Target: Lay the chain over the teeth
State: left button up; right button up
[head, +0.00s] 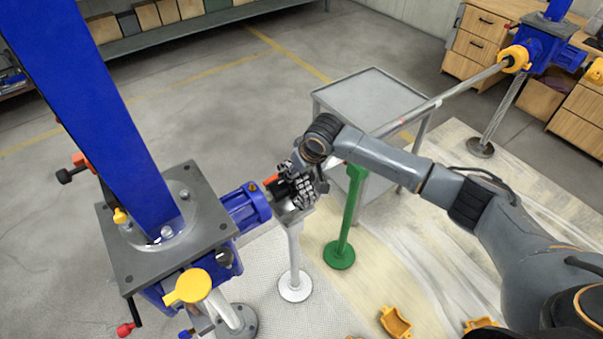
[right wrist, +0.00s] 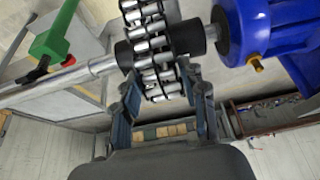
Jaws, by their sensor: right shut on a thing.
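The chain (right wrist: 150,42), a silver double-row roller chain with dark plates, shows in the right wrist view. It lies across the dark coupling (right wrist: 189,38) between the grey shaft and the blue gearbox side; the teeth are hidden under it. In the head view the chain (head: 303,194) hangs below my right gripper (head: 297,174), at the coupling beside the blue motor-like housing (head: 246,206). My right gripper (right wrist: 160,88) is shut on the chain near its lower end in the wrist view. My left gripper is not in view.
A blue screw jack (head: 165,248) stands at left, another (head: 540,50) at far right, joined by a long grey shaft (head: 440,98). A white stand (head: 295,250) and a green stand (head: 350,215) are below. A grey metal table (head: 372,95) stands behind. Yellow cover halves (head: 396,322) lie in front.

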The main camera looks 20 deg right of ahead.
jog(key=shift+w+a+b, duration=0.2)
jog(key=shift+w, duration=0.3)
jog(key=shift+w+a+b, duration=0.15)
jog(key=shift+w+b, duration=0.05)
jog(key=shift+w, duration=0.25)
jog(key=shift+f, duration=0.3)
jog(key=shift+f+b, duration=0.45)
jog(key=shift+f, duration=1)
jog(key=shift+f, duration=0.1)
jog(key=shift+s+f, duration=0.25)
jog(key=shift+f, duration=0.3)
jog(key=o, duration=1.4)
jog(key=shift+f, duration=0.1)
jog(key=shift+c, duration=0.2)
jog(key=shift+w, duration=0.1)
